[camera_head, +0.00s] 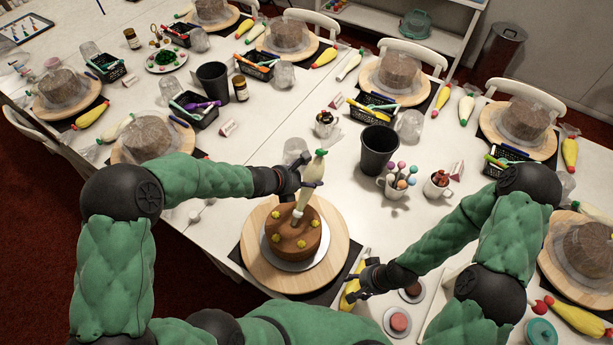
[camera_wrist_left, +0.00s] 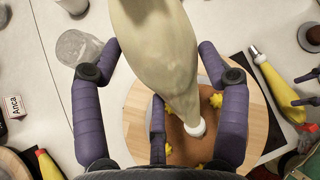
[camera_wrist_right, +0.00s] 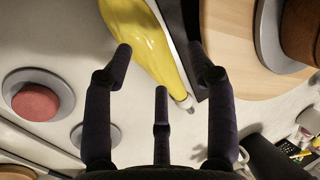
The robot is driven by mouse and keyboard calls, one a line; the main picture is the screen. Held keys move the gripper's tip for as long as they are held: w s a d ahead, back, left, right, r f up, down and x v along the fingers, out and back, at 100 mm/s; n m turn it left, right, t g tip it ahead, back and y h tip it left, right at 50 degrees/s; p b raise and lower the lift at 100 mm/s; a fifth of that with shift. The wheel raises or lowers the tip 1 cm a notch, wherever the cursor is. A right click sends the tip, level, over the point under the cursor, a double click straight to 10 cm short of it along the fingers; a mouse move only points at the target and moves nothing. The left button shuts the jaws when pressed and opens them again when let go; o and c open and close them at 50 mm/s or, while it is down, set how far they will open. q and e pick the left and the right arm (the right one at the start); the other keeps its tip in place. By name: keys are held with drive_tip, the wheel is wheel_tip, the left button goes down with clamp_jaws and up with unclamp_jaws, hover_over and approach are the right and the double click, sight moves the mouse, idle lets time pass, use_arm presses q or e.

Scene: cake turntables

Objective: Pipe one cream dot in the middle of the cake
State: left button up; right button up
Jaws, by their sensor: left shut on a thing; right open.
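The round brown cake (camera_head: 288,254) sits on a grey board on the wooden turntable (camera_head: 335,250), with several yellow dots around its top. My left gripper (camera_head: 302,187) is shut on a cream-coloured piping bag (camera_head: 311,176), held nearly upright, nozzle down, over the middle of the cake. The bag (camera_wrist_left: 160,45) fills the space between the fingers in the left wrist view, its white nozzle (camera_wrist_left: 195,127) over the brown top (camera_wrist_left: 183,148). I cannot tell whether the nozzle touches the cake. My right gripper (camera_head: 366,281) is open and empty beside a yellow piping bag (camera_wrist_right: 145,45).
A black cup (camera_head: 378,150), a mug of coloured sticks (camera_head: 397,184) and a clear glass (camera_head: 295,151) stand behind the cake. Small round dishes (camera_head: 397,321) lie right of the yellow bag. Other wrapped cakes and baskets line the far tables.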

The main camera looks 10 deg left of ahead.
sight(309, 170)
use_arm(q)
drive_tip(key=shift+r, duration=0.1)
drive_tip(key=c, duration=0.5)
drive_tip(key=shift+r, duration=0.35)
idle(1.0)
drive_tip(key=o, duration=0.5)
drive_tip(key=shift+r+p, duration=0.75)
drive_tip(key=shift+r, duration=0.75)
use_arm(e)
drive_tip(key=shift+r, duration=0.75)
use_arm(q)
drive_tip(key=shift+r, duration=0.1)
drive_tip(key=shift+r+p, duration=0.85)
drive_tip(key=shift+r, duration=0.55)
use_arm(e)
drive_tip(key=shift+r, duration=0.85)
